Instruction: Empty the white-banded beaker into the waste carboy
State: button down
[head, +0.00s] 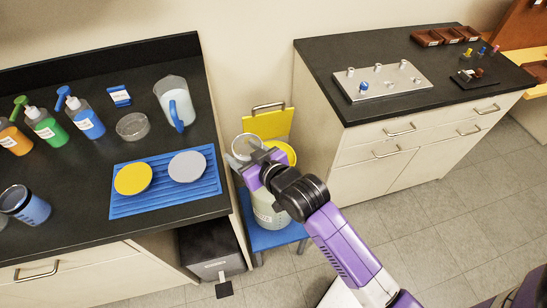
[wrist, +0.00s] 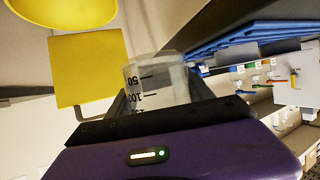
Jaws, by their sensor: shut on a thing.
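My gripper (head: 252,163) is shut on a clear beaker (head: 243,146) beside the yellow funnel. In the wrist view the beaker (wrist: 155,82) sits between the fingers with dark 50 and 100 marks showing; its white band and any contents cannot be made out. The waste carboy (head: 268,216) stands on a low blue stand between the two benches, partly hidden by my gripper and arm. A yellow funnel (head: 284,150) is at its top, just right of the beaker; it also shows in the wrist view (wrist: 62,8) at the upper left.
A yellow panel (head: 268,123) stands behind the carboy. The right bench holds a metal plate (head: 400,82). Both bench edges flank my gripper.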

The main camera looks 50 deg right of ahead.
aim_at(241, 140)
jog(key=shift+r+p, duration=2.4)
jog(key=shift+r, duration=0.2)
jog(key=shift+f, duration=0.1)
